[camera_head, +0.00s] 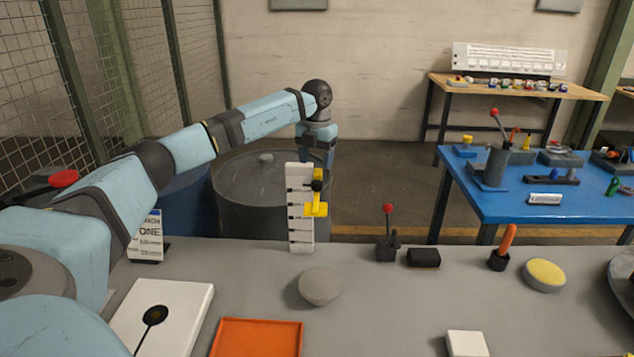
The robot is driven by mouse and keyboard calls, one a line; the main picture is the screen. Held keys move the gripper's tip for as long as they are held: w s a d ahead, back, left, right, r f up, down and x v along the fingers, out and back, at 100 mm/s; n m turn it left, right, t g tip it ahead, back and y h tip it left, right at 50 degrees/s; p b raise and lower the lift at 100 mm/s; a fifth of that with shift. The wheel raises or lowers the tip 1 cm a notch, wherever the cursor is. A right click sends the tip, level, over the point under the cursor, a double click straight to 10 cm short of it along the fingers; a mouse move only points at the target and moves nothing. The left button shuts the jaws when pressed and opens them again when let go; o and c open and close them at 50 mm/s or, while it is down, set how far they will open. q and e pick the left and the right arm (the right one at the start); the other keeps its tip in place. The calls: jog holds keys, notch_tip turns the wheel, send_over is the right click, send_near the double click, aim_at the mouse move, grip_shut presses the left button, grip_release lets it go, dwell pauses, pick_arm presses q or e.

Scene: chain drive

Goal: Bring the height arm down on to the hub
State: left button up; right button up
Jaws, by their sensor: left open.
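A white upright scale (300,222) with black marks stands at the back edge of the grey bench. The yellow height arm (316,209) sits on it about halfway up, with a black knob beside it. My left arm reaches over from the left and bends down behind the scale. My left gripper (318,168) is open, at or just behind the yellow part; its fingertips are mostly hidden, and I cannot tell whether it touches. A grey round piece (320,286) lies on the bench in front of the scale; I cannot tell whether it is the hub. My right gripper is not in view.
An orange tray (257,338) and a white plate with a black disc (190,325) lie at the front left. A red-knobbed lever (388,235), a black block (424,258), an orange-handled tool (503,245) and a yellow-topped disc (544,275) stand to the right. Bench between is clear.

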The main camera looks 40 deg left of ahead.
aim_at(317, 181)
pick_arm(q)
notch_tip(317, 181, down, 8)
jog(key=shift+r+p, duration=0.15)
jog(key=shift+p, duration=0.2)
